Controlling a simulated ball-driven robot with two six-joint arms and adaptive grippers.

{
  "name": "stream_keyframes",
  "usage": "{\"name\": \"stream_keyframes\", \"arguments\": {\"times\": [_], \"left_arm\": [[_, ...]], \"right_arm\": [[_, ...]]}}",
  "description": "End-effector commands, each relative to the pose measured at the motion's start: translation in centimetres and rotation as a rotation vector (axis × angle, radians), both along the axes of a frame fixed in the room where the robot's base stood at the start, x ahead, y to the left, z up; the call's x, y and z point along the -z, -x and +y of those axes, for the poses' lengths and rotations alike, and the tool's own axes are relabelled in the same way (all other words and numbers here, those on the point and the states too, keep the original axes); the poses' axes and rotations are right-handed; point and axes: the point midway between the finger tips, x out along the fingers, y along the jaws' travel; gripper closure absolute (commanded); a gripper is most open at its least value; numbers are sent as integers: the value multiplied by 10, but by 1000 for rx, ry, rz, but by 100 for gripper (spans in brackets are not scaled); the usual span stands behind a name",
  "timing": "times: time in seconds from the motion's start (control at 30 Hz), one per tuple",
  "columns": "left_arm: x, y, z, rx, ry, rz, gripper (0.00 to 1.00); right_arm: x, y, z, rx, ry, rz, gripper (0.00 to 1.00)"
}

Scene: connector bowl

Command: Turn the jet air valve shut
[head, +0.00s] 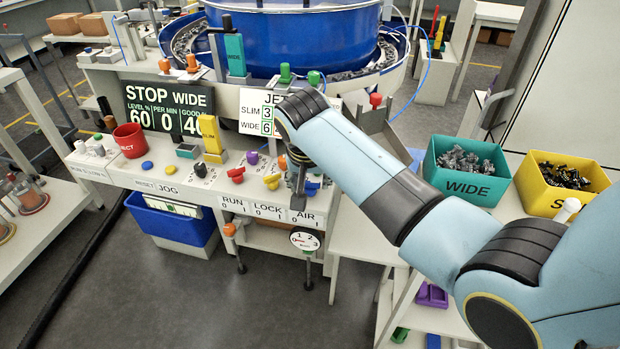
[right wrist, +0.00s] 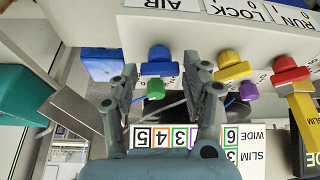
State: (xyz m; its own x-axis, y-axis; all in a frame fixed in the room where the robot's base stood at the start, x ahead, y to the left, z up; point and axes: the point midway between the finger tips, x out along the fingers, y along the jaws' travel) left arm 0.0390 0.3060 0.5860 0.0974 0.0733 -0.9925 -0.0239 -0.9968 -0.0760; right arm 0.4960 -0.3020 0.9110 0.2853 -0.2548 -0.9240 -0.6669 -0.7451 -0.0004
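The air valve is a blue knob (right wrist: 158,62) with a crosswise bar, under the AIR label (head: 307,218) side of the front panel. In the head view the blue knob (head: 313,187) is partly hidden by my right gripper (head: 298,182). In the right wrist view my right gripper (right wrist: 160,76) is open, with one finger on each side of the blue knob. I see gaps between the fingers and the knob; its exact 0 or 1 setting cannot be told. My left gripper is not in view.
A yellow knob (head: 272,181) and a red knob (head: 236,174) sit left of the valve. A green knob (right wrist: 155,89) and a purple knob (right wrist: 249,91) are close by. A teal bin (head: 464,188) and a yellow bin (head: 550,200) stand at right.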

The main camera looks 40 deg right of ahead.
Motion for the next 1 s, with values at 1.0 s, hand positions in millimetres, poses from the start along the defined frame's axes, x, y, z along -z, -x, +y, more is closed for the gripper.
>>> {"name": "stream_keyframes", "arguments": {"times": [1.0], "left_arm": [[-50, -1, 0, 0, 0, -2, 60]], "right_arm": [[-4, 2, -3, -338, 1, 2, 92]]}}
